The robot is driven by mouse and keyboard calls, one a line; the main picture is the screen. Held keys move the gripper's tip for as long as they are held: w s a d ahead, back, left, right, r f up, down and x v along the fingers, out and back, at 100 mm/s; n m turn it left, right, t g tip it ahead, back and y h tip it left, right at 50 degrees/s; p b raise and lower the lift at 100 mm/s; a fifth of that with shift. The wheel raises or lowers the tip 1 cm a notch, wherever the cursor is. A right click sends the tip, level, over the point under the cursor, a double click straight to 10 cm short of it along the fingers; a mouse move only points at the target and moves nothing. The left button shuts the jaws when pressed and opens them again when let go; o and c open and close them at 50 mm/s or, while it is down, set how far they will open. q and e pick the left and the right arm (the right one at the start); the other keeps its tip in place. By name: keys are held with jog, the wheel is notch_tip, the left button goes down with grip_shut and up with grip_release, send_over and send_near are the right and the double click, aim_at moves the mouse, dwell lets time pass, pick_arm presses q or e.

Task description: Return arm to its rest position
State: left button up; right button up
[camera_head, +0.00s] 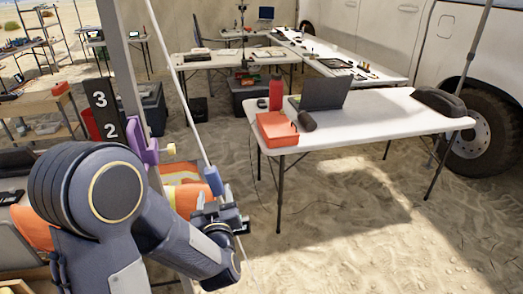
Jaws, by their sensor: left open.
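My left arm comes in from the left and fills the lower left of the head view. My left gripper (222,215) is at the end of this arm, beside a tent pole and in front of an orange vest (184,176). It is open, and I see nothing held between its fingers. The wrist partly hides the vest and the ground behind it. My right gripper is not in view.
A white table (375,124) with a red case (277,129), a red bottle (276,93) and a laptop (325,93) stands at the right. A metal tent pole (124,72) rises close to my arm. Open sand (340,225) lies at the lower right.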

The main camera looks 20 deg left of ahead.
pick_arm(q)
jog(key=shift+w+d+f+h, duration=0.1)
jog(key=shift+d+f+h, duration=0.1)
jog(key=shift+h, duration=0.6)
jog(key=s+d+m+g+h, duration=0.3)
jog(key=s+d+g+h, duration=0.1)
jog(key=s, duration=0.8)
jog(key=s+d+f+m+g+h, duration=0.1)
jog(key=s+d+m+g+h, duration=0.2)
jog(key=s, duration=0.9)
jog(key=g+h, duration=0.3)
jog(key=shift+d+h, duration=0.3)
jog(key=shift+d, duration=0.1)
jog(key=shift+f, duration=0.1)
